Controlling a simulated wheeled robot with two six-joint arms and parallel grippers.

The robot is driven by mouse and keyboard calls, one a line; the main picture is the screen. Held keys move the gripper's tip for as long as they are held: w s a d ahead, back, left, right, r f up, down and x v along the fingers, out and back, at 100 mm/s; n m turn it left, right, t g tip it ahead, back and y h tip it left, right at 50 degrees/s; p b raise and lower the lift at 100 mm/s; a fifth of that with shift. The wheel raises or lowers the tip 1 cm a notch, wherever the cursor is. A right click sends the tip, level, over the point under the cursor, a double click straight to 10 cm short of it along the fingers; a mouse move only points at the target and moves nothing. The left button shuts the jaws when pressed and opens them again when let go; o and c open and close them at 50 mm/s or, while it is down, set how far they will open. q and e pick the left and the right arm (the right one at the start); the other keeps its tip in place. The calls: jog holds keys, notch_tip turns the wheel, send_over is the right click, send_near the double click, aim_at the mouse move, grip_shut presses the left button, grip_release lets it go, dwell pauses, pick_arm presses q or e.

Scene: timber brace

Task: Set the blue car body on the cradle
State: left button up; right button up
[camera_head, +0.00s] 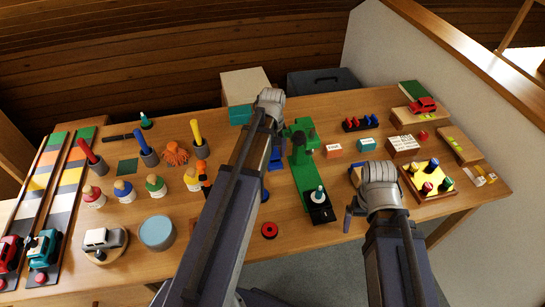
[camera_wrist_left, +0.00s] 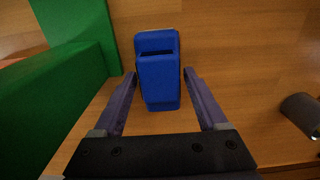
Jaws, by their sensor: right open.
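A blue piece with a hollow top, probably the blue car body (camera_wrist_left: 158,82), stands on the table in the left wrist view. In the head view, blue (camera_head: 277,158) shows beside my left arm, next to the green machine. My left gripper (camera_wrist_left: 160,74) is open, its fingertips on either side of the blue piece with small gaps. In the head view its fingers are hidden behind the arm. My right gripper (camera_head: 354,200) is open and empty, right of the green machine (camera_head: 303,165). I cannot tell which thing is the cradle.
The green machine stands close beside the blue piece; it also shows in the left wrist view (camera_wrist_left: 75,80). A grey cup (camera_wrist_left: 302,112) stands to the right there.

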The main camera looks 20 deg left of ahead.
pick_arm(q)
jog(key=c, duration=1.1)
jog(key=shift+r, duration=0.1)
pick_arm(e)
jog(key=shift+r, duration=0.1)
pick_arm(q)
notch_tip(320, 180, up, 10)
jog(key=p, duration=1)
pick_arm(e)
notch_tip(320, 180, up, 10)
jog(key=shift+c, duration=0.2)
